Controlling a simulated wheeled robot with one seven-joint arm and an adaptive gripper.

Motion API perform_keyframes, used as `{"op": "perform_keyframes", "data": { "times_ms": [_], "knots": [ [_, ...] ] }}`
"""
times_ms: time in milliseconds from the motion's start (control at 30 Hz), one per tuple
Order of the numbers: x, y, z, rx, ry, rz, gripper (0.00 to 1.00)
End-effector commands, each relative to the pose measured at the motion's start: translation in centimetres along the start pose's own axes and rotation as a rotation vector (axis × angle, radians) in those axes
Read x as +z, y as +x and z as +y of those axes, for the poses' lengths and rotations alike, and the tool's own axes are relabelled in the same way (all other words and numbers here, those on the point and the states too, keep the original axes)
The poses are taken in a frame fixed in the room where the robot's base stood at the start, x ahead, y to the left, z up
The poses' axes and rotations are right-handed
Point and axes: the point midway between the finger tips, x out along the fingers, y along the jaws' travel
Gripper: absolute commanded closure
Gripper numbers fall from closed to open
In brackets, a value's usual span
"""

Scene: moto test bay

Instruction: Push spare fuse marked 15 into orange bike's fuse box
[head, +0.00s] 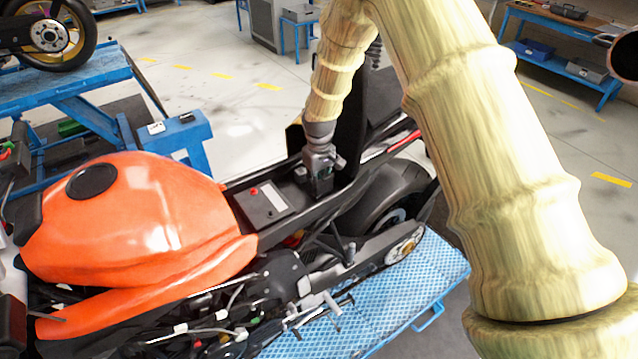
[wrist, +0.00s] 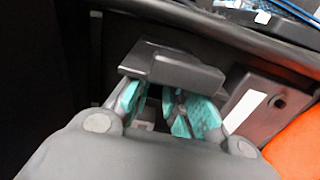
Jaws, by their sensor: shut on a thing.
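The orange bike (head: 150,215) stands on a blue lift with its seat area open. In the head view my gripper (head: 320,182) points down into the tray behind the battery. In the wrist view my gripper (wrist: 165,108) has its teal-padded fingers closed around a dark grey, lid-like block (wrist: 172,66), which covers the fingertips. A gap shows between the pads, with a small pale part below. The fuse box cannot be made out for certain, and no fuse marked 15 can be read in either view.
The battery (head: 264,203), with a white label and red terminal, sits between the tank and my gripper. A black upright panel (head: 350,125) stands just behind my gripper. The blue lift (head: 415,285) lies below. Another bike on a blue lift (head: 75,85) stands back left.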

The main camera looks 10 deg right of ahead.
Motion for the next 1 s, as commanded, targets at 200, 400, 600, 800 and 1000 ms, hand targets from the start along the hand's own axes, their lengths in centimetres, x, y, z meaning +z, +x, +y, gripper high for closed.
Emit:
{"op": "perform_keyframes", "data": {
  "times_ms": [200,400,600,800,1000],
  "knots": [
    [0.00,0.38,0.00,0.000,0.000,0.000,0.90],
    [0.00,0.69,0.00,0.000,0.000,0.000,0.90],
    [0.00,0.84,0.00,0.000,0.000,0.000,0.74],
    [0.00,0.84,0.00,0.000,0.000,0.000,0.58],
    [0.00,0.77,0.00,0.000,0.000,0.000,0.58]
  ]
}}
